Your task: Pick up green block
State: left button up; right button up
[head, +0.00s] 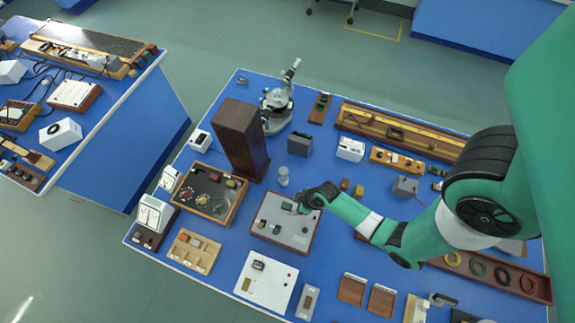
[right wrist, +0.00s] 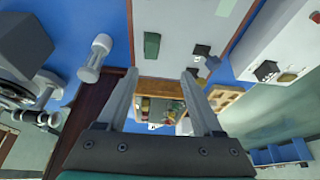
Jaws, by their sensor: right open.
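The green block (right wrist: 152,46) lies on a pale panel (right wrist: 172,18) and shows in the right wrist view, just beyond my fingertips. In the head view the panel (head: 298,237) is a light board with dark edges near the middle of the blue bench, and the small block (head: 287,206) sits on its upper part. My right gripper (head: 301,207) is over the panel's upper right, beside the block. In the right wrist view the gripper (right wrist: 160,74) is open with nothing between its fingers. My left gripper is not in view.
A tall brown wooden box (head: 240,140) and a microscope (head: 275,108) stand behind the panel. A small white spool-like piece (head: 283,176) is close to my gripper. A wooden tray (head: 208,195) lies left, a white board (head: 266,281) in front. Narrow blue gaps separate them.

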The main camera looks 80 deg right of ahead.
jog(key=v, duration=0.2)
jog(key=b, duration=0.5)
send_over(287, 205)
jog(key=s+a, duration=0.1)
jog(key=s, duration=0.2)
jog(key=f, duration=0.6)
jog(key=shift+w+a, duration=0.1)
jog(key=shift+w, duration=0.15)
jog(key=shift+w+f, duration=0.15)
jog(key=x, duration=0.1)
jog(key=b+x, duration=0.1)
jog(key=x, duration=0.3)
jog(key=shift+d+b, duration=0.3)
jog(key=shift+b, duration=0.05)
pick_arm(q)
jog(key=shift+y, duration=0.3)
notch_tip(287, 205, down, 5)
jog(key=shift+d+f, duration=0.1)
pick_arm(e)
grip_shut()
